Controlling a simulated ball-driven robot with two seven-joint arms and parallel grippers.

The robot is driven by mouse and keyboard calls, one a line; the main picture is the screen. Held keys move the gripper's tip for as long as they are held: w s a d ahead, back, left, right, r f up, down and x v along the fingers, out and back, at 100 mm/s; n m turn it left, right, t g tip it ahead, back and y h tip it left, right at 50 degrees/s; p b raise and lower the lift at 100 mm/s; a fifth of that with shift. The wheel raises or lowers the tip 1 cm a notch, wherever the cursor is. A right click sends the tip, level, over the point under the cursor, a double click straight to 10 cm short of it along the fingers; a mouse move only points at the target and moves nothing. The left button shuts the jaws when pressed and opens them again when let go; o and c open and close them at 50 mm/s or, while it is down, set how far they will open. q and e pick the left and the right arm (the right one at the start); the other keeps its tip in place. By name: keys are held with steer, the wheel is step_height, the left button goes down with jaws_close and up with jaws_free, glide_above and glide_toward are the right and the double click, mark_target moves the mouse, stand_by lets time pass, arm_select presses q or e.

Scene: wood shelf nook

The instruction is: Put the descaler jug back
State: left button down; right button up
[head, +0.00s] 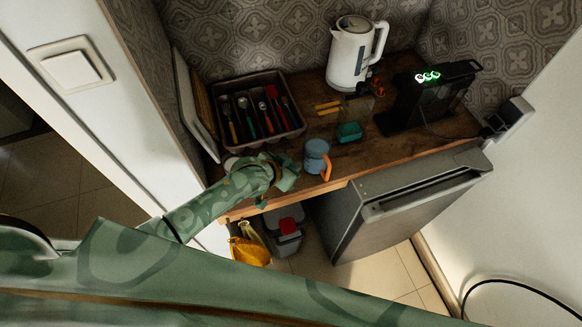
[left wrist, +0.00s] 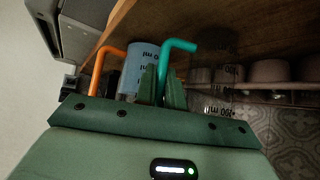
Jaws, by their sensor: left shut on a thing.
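My left gripper (head: 287,177) is at the front edge of the wooden counter, left of a blue jug (head: 317,160) with an orange handle. In the left wrist view, my left gripper's fingers (left wrist: 160,86) are shut on the teal handle of a clear measuring jug (left wrist: 222,90) with black ml marks. The clear jug's body is hard to make out in the head view, where my gripper hides it. The blue jug (left wrist: 140,62) also shows beyond the fingers. Which jug holds descaler cannot be told. My right gripper is not in view.
A utensil tray (head: 290,137) stands at the back left, with boards leaning beside it. A white kettle (head: 350,60), a black coffee machine (head: 415,105) and a teal box (head: 349,132) stand further right. Below are a grey fridge (head: 370,225) and a bin (head: 285,240).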

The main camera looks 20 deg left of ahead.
arm_select(q)
steer(key=shift+s+r, duration=0.1)
steer(key=shift+r, duration=0.05)
steer(key=c, duration=1.9)
jaws_free()
steer(key=shift+f, duration=0.2)
steer(key=o, duration=0.4)
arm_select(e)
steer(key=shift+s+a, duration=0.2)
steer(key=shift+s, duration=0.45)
